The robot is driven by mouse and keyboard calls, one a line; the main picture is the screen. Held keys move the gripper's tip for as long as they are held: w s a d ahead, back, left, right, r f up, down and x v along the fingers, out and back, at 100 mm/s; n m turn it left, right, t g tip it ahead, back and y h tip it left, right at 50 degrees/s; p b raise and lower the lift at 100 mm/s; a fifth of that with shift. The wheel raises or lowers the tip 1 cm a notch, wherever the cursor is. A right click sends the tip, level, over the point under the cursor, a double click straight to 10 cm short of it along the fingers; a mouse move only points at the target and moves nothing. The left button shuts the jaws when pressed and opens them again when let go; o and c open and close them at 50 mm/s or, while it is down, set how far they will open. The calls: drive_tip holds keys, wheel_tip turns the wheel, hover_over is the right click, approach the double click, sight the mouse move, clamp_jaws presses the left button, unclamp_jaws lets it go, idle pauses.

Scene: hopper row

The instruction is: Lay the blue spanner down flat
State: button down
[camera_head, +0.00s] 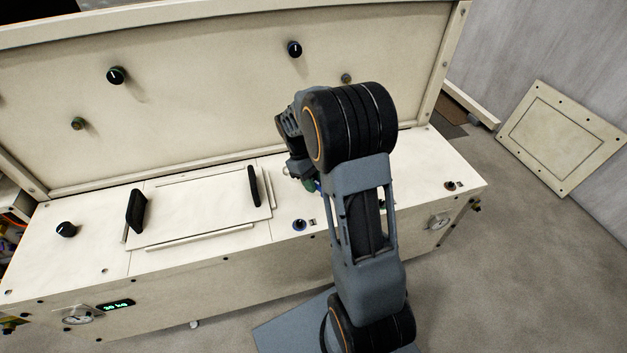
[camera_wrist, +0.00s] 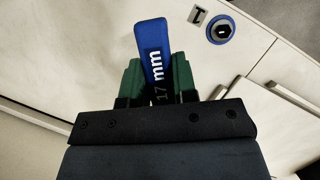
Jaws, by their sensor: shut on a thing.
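The blue spanner (camera_wrist: 153,42) shows in the wrist view, with "17 mm" in white on its handle. My gripper (camera_wrist: 156,80) is shut on it, with green-padded fingers on both sides. The handle sticks out past the fingertips, and the rest of the spanner is hidden behind my gripper. In the head view my gripper (camera_head: 309,184) is mostly hidden by my own arm, above the right part of the cream bench top (camera_head: 425,165). I cannot tell whether the spanner touches the top.
A blue-ringed knob (camera_head: 299,225) sits on the top, beside my gripper in the wrist view. A panel with two black handles (camera_head: 137,211) lies to the left. A tall back panel (camera_head: 220,90) rises behind. The top right of my arm looks mostly clear.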

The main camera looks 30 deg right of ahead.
sight(318, 206)
drive_tip(key=shift+f+b, duration=1.55)
drive_tip(key=shift+f, duration=1.6)
drive_tip(key=shift+f, duration=0.2)
drive_tip(key=shift+f, duration=0.4)
drive_tip(key=c, duration=0.8)
unclamp_jaws()
drive_tip(key=shift+r, duration=0.1)
drive_tip(key=p+v, duration=0.2)
drive_tip(key=v, duration=1.1)
drive_tip(key=shift+w+r+p, duration=0.15)
drive_tip(key=shift+r+p, duration=0.1)
drive_tip(key=shift+p, duration=0.05)
